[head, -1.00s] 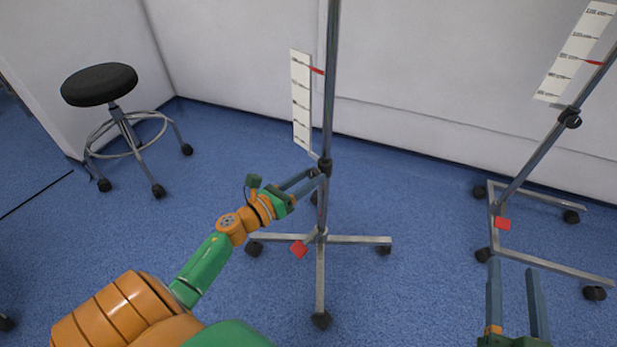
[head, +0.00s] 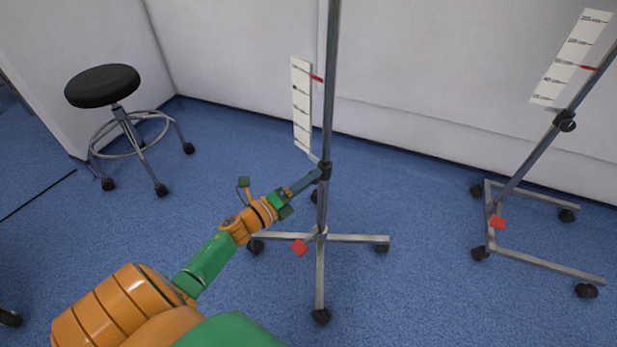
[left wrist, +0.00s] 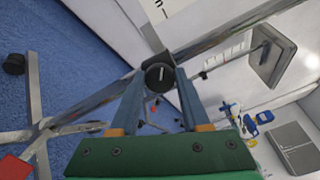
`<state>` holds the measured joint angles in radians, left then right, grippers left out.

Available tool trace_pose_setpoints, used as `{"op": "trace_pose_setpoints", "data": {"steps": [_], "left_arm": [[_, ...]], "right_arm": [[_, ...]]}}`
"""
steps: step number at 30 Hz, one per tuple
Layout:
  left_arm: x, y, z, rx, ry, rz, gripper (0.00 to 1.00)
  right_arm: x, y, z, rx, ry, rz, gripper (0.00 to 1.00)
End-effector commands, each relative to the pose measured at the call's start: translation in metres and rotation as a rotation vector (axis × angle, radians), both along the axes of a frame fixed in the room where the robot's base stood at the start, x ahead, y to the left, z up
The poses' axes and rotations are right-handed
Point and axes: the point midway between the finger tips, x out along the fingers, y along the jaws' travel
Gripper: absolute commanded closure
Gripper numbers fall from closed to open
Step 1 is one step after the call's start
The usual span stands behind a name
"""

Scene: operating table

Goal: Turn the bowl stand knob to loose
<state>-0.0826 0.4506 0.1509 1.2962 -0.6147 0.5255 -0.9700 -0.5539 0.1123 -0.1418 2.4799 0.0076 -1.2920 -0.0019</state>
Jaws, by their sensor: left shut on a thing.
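A wheeled stand with a steel pole (head: 331,90) stands in the middle of the head view. A dark knob (head: 324,170) sits on a collar partway down the pole. My left gripper (head: 318,175) reaches it from the left and is shut on the knob. In the left wrist view the round black knob (left wrist: 159,77), with a pale line on its face, sits between the two fingertips (left wrist: 160,80). The pale line runs roughly upright in that view. A scale card with a red pointer (head: 301,105) is beside the pole. My right gripper is out of view.
A second wheeled stand (head: 525,165) with its own knob (head: 565,121) and scale card is at the right. A black stool (head: 102,86) is at the back left. A pale wall is close behind; blue floor around is open.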

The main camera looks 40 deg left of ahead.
Motion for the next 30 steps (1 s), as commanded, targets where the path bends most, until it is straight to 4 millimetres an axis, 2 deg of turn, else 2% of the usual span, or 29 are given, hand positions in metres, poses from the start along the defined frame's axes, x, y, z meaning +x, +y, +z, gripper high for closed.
{"op": "trace_pose_setpoints", "data": {"steps": [9, 30], "left_arm": [[0.000, 0.000, 0.001, -0.294, 0.062, 0.001, 1.00], [0.000, 0.000, 0.000, -0.943, 0.194, 0.001, 1.00]], "right_arm": [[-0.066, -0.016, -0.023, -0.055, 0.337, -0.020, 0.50], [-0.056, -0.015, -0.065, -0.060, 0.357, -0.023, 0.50]]}}
